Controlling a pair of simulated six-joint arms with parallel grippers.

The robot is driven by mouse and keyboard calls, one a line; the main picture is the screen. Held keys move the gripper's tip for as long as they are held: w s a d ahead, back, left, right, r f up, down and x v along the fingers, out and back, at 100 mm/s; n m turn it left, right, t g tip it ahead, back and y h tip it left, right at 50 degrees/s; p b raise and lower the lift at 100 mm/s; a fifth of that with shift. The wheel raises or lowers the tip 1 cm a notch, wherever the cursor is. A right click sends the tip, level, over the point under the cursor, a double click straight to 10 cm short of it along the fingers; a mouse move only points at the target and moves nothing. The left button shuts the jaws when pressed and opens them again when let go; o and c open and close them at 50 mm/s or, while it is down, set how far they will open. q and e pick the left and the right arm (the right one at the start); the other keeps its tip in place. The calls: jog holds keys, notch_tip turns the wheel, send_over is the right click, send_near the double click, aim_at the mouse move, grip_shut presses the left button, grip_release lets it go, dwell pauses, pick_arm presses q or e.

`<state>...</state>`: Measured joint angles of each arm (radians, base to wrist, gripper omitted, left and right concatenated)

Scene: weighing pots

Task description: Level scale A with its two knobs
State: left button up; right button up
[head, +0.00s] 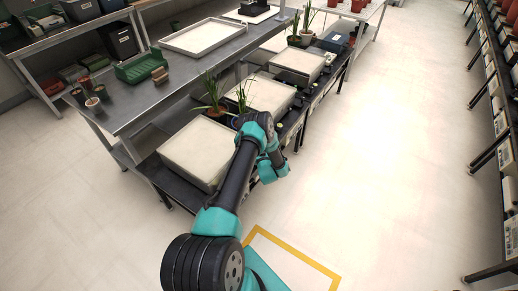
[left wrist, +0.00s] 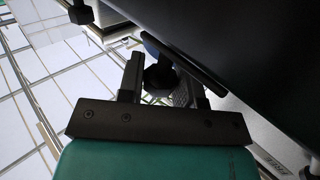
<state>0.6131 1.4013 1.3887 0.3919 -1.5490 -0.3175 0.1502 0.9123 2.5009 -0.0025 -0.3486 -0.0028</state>
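Several scales with pale square pans stand in a row on the low dark shelf. The nearest scale (head: 201,150) is left of my arm. I cannot read which one is scale A. In the left wrist view a dark knob (left wrist: 160,76) sits between the spread fingers of my left gripper (left wrist: 166,62), with a gap visible on its left side. A second dark knob (left wrist: 80,12) shows at the top left. A large dark surface fills the upper right. In the head view my arm hides the fingers. My right gripper is in neither view.
A grey bench (head: 155,97) runs above the scales, with a white tray (head: 203,37) and a green bin (head: 141,67). Potted plants (head: 213,98) stand among the scales. The pale floor (head: 400,130) on the right is clear up to a dark rack.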

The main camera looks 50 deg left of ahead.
pick_arm(q)
jog(key=c, duration=0.4)
jog(key=shift+c, duration=0.2)
jog(key=shift+n+g+y, duration=0.3)
jog(key=shift+n+g, duration=0.1)
jog(key=shift+g, duration=0.2)
jog(key=n+g+y, duration=0.1)
jog(key=n+g, duration=0.2)
jog(key=g, duration=0.1)
jog(key=n+g, duration=0.2)
jog(key=g, duration=0.2)
jog(key=shift+n+g+y, duration=0.4)
jog(key=shift+n+g+h, duration=0.6)
jog(key=shift+n+g, duration=0.75)
jog(key=shift+g, duration=0.65)
jog(key=shift+n+g+h, duration=0.6)
jog(key=shift+n+g, duration=0.75)
jog(key=shift+g, duration=0.65)
jog(key=shift+g, duration=0.3)
jog(key=o, duration=0.9)
